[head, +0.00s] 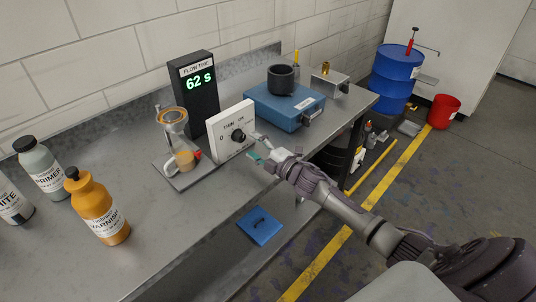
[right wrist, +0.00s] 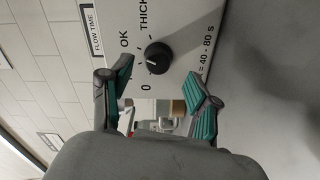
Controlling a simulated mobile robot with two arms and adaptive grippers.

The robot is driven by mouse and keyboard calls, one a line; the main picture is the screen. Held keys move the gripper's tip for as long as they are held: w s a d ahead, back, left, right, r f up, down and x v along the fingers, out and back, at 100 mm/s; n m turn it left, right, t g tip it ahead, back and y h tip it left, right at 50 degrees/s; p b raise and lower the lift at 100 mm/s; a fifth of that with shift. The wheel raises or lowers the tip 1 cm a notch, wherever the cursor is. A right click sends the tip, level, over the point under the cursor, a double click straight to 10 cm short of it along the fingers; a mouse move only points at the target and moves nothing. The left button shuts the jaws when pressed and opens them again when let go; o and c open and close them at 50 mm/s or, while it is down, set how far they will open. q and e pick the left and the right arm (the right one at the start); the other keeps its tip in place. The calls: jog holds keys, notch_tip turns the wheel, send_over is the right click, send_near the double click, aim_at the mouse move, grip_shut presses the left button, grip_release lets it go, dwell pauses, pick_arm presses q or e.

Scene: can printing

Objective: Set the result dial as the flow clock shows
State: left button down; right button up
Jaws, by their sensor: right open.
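The flow clock (head: 196,98) is a dark upright box on the bench, reading 62 s in green. In front of it stands the white result panel (head: 228,125) with a black dial knob (head: 238,135). In the right wrist view the dial knob (right wrist: 157,58) shows sideways, with OK, THICK and 0 around it and "= 40 - 80 s" at the edge. Its pale mark seems to face the 0 side. My right gripper (head: 257,148) is open, close in front of the knob; its teal-padded fingers (right wrist: 160,92) are spread and apart from it. My left gripper is not in view.
A flow cup on a stand (head: 173,125) with a beaker (head: 184,160) is left of the panel. A blue device (head: 284,108) with a black pot is to its right. Varnish (head: 98,210) and primer (head: 42,168) bottles stand at the left. The bench front between is clear.

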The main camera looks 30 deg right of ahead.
jog(key=v, duration=0.7)
dwell(0.4)
